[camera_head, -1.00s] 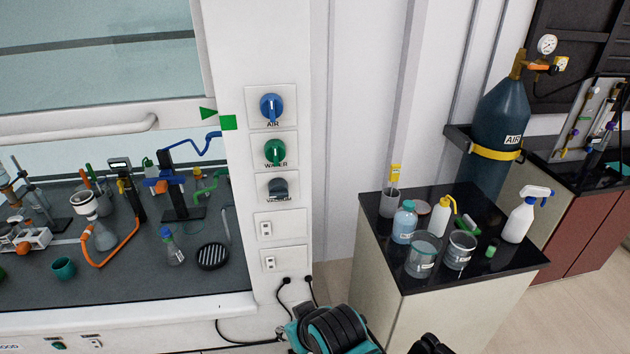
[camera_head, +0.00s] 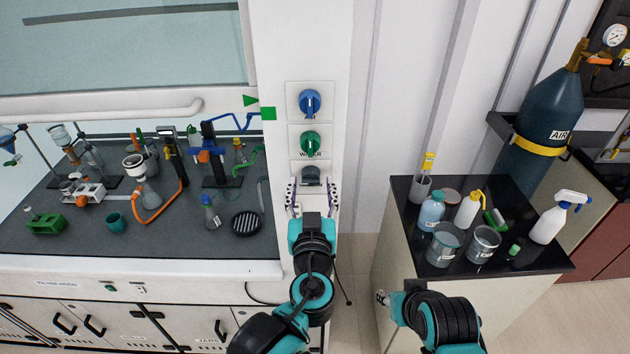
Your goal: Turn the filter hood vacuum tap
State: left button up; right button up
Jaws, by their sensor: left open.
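The vacuum tap (camera_head: 311,174) is the grey knob on the white hood post, lowest of three knobs below the blue air tap (camera_head: 310,102) and the green water tap (camera_head: 310,143). My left gripper (camera_head: 311,188) is open just below and in front of it, with one finger at each side. I cannot tell whether the fingers touch the knob. The tap's label and the sockets below are hidden by my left gripper and arm. My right gripper (camera_head: 382,298) is low, beside the side cabinet; its jaws are too small to read.
Left of the post is the filter hood bench (camera_head: 170,240) with glassware, a filter flask (camera_head: 147,195) and an orange hose. At right a black-topped cabinet (camera_head: 405,225) carries bottles and beakers (camera_head: 445,243). A blue air cylinder (camera_head: 545,115) stands behind it.

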aim_at(311, 178)
pick_arm(q)
jog(key=shift+w+a, duration=0.1)
jog(key=shift+w, duration=1.3)
jog(key=c, duration=1.2)
jog(key=shift+o, duration=0.2)
